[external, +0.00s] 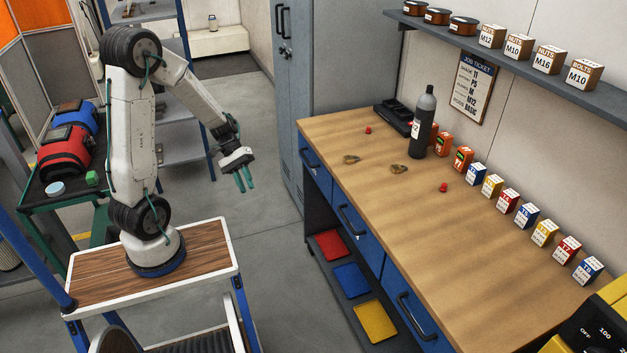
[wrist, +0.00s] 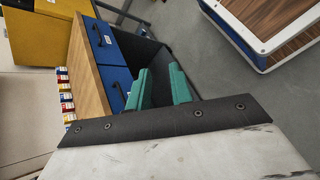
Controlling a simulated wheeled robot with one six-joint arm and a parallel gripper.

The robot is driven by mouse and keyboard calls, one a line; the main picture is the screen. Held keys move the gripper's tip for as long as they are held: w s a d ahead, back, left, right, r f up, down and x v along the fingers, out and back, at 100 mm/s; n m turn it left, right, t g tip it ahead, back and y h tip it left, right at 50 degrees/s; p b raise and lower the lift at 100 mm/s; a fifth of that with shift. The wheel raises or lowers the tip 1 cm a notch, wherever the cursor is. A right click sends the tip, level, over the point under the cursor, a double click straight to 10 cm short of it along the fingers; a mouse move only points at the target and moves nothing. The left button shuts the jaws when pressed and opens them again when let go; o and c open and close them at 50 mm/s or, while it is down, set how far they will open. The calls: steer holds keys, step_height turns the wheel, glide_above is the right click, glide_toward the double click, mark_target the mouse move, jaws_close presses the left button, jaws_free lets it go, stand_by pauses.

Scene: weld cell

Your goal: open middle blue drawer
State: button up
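The workbench has blue drawers along its front, all shut as far as I can see. The middle blue drawer (external: 358,216) has a dark bar handle (external: 350,222), with one drawer on either side of it. My gripper (external: 243,179) is in the air left of the bench, apart from the drawers, with its teal fingers pointing down. In the wrist view, the fingers of my gripper (wrist: 161,88) stand apart with nothing between them. Two blue drawer fronts (wrist: 99,40) with dark handles show there beyond the fingers; the gripper partly covers the lower one.
The wooden benchtop (external: 400,215) holds a dark bottle (external: 423,125) and a row of small boxes (external: 527,214). Red, blue and yellow trays (external: 375,321) lie on a low shelf under the bench. A grey cabinet (external: 340,60) stands behind. Clear floor lies between me and the bench.

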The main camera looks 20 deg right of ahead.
steer(key=s+d+f+g+h, duration=0.1)
steer(key=s+d+f+g, duration=0.2)
steer(key=s+d+f, duration=0.5)
steer(key=t+h, duration=0.2)
steer(key=h, duration=0.7)
glide_toward(347, 219)
steer(key=s+d+f, duration=0.1)
steer(key=d, duration=0.1)
steer(key=shift+g, duration=0.3)
steer(key=shift+a+x, duration=0.2)
steer(key=shift+x, duration=3.75)
steer(key=shift+s+f, duration=0.2)
jaws_close()
